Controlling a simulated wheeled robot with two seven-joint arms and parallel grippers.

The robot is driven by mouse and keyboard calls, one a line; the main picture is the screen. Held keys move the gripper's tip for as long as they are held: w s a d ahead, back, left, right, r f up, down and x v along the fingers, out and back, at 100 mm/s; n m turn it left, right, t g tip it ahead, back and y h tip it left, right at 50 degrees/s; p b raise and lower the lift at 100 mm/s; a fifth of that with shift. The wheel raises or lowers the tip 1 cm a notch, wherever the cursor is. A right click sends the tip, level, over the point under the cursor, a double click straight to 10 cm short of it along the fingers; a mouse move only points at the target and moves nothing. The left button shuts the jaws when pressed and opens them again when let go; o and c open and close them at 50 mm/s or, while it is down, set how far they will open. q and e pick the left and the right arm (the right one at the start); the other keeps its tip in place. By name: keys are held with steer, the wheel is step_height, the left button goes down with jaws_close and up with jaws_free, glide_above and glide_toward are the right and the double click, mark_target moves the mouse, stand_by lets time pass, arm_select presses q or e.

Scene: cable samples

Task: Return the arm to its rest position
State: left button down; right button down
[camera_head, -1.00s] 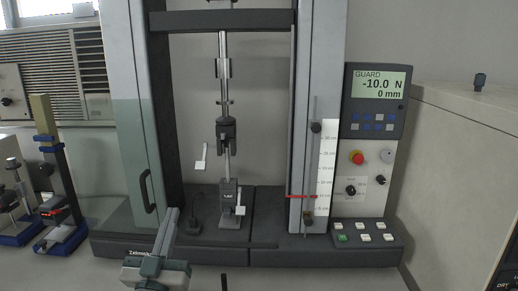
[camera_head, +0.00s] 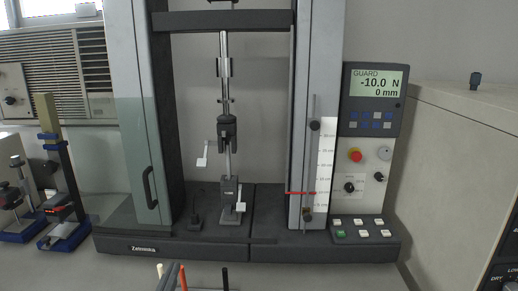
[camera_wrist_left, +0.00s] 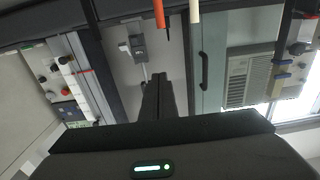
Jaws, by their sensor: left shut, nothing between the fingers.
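My left gripper (camera_head: 172,271) shows only as a grey tip at the bottom edge of the head view, in front of the test machine. In the left wrist view its dark fingers (camera_wrist_left: 160,98) are together with nothing between them. The tall test machine (camera_head: 124,240) stands behind and apart from it. Its display (camera_head: 377,80) reads GUARD, -10.0 N and 0 mm. A greenish guard panel with a handle (camera_head: 149,187) is at the machine's left side. My right gripper is not in view.
Upright cable samples, cream (camera_head: 160,270), orange (camera_head: 183,277) and black (camera_head: 225,277), stand at the bottom edge near my left gripper. Blue-based stands (camera_head: 62,236) are at the left. A beige cabinet (camera_head: 450,170) is at the right.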

arm_select(q)
steer(key=s+f+g, duration=0.5)
steer(key=s+f, duration=0.2)
steer(key=f, duration=0.6)
steer(key=s+a+f+m+g, duration=0.1)
steer(key=s+f+g, duration=0.55)
steer(key=s, duration=0.75)
steer(key=s+a+f+m+g, duration=0.1)
steer(key=s+f+g, duration=0.2)
steer(key=s+f, duration=0.85)
steer(key=w+d+f+t, duration=0.1)
steer(key=w+d+f, duration=0.1)
steer(key=f, duration=0.7)
steer(key=w+d+f, duration=0.1)
steer(key=w+f, duration=0.1)
steer(key=f, duration=0.8)
steer(key=s+d+f+t, duration=0.1)
steer(key=s+f, duration=0.2)
steer(key=f, duration=0.5)
steer(key=s+f+h, duration=0.1)
steer(key=s+f, duration=0.2)
steer(key=f, duration=0.5)
steer(key=shift+d+t, duration=0.35)
steer(key=shift+s, duration=0.1)
